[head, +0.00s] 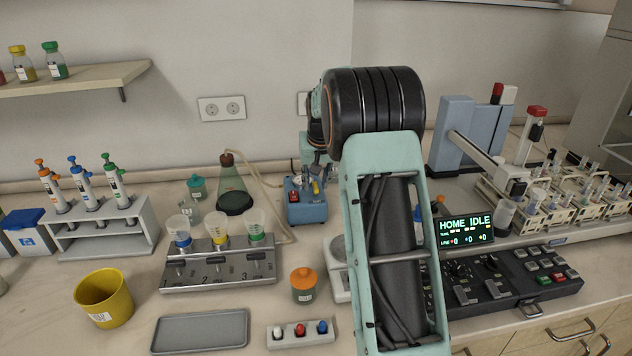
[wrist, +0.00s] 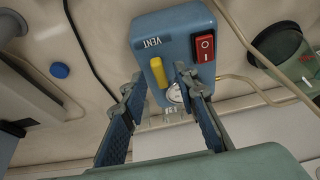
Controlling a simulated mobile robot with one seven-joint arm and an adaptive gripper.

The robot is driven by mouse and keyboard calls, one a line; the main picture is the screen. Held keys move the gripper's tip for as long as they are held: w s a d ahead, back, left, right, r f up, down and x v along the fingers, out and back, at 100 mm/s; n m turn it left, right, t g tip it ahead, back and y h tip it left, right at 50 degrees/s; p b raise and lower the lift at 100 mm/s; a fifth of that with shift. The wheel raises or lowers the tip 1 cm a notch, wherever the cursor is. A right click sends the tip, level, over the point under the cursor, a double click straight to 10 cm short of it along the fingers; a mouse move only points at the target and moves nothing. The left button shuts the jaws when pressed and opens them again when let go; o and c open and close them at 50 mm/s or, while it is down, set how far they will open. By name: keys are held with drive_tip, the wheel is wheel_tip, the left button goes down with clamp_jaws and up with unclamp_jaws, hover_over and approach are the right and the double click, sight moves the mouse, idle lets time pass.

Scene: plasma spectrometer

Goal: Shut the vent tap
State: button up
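The vent tap is a short yellow lever (wrist: 157,71) beside the VENT label (wrist: 151,42) on a blue pump box (wrist: 178,22). In the wrist view the lever points down the picture, slightly tilted. My gripper (wrist: 157,84) is open, with one finger on each side of the lever in the picture. In the head view the box (head: 306,213) and yellow lever (head: 315,188) show below my gripper, which my arm partly hides.
A red rocker switch (wrist: 205,47) sits right of the lever in the wrist view, and a round gauge (wrist: 175,94) is partly behind the right finger. A hose (head: 262,172) runs from a green flask (head: 233,185) left of the box. An orange-lidded jar (head: 304,285) stands in front.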

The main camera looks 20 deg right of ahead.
drive_tip(key=shift+w+f, duration=0.1)
drive_tip(key=shift+f, duration=0.1)
clamp_jaws()
